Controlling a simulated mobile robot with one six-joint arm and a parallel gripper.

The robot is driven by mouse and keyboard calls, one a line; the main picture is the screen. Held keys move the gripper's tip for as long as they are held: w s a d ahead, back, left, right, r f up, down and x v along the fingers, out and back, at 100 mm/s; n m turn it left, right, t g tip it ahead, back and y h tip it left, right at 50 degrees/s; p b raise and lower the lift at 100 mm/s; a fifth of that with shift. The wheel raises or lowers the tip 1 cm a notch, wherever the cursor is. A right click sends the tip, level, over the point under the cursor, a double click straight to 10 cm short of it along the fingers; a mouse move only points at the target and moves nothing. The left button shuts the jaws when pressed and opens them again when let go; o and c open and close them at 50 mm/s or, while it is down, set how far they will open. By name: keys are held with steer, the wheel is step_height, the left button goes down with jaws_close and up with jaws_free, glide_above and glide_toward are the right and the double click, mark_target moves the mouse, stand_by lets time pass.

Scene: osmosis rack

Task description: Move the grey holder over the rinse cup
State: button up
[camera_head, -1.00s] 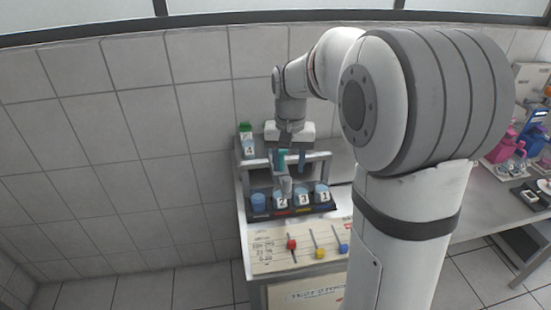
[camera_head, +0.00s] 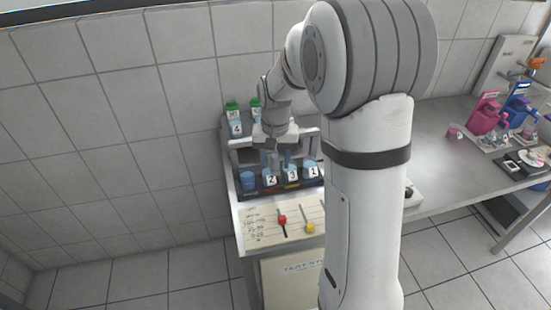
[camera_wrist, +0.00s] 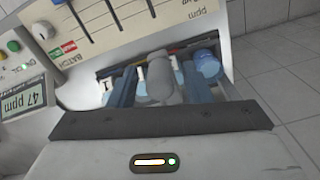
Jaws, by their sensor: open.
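The grey holder (camera_wrist: 160,80) shows in the wrist view as a pale grey rounded body between the two bluish fingers of my gripper (camera_wrist: 160,92). My gripper is open around it; I cannot tell whether a finger touches it. In the head view my gripper (camera_head: 274,150) is over the cup rack near cup 2 (camera_head: 270,180), and the holder is hard to make out there. The rinse cup (camera_head: 248,181) looks to be the unnumbered blue cup at the left end of the row. A blue cup (camera_wrist: 207,65) shows right of the fingers in the wrist view.
Cup 3 (camera_head: 291,174) and cup 1 (camera_head: 310,170) stand to the right in the row. Green-capped containers (camera_head: 235,122) stand behind. A slider panel (camera_head: 270,225) lies in front. A display (camera_wrist: 22,101) reads 47 ppm. Pink and blue apparatus (camera_head: 485,112) stands far right.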

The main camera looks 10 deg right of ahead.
jaws_close()
stand_by(0.5)
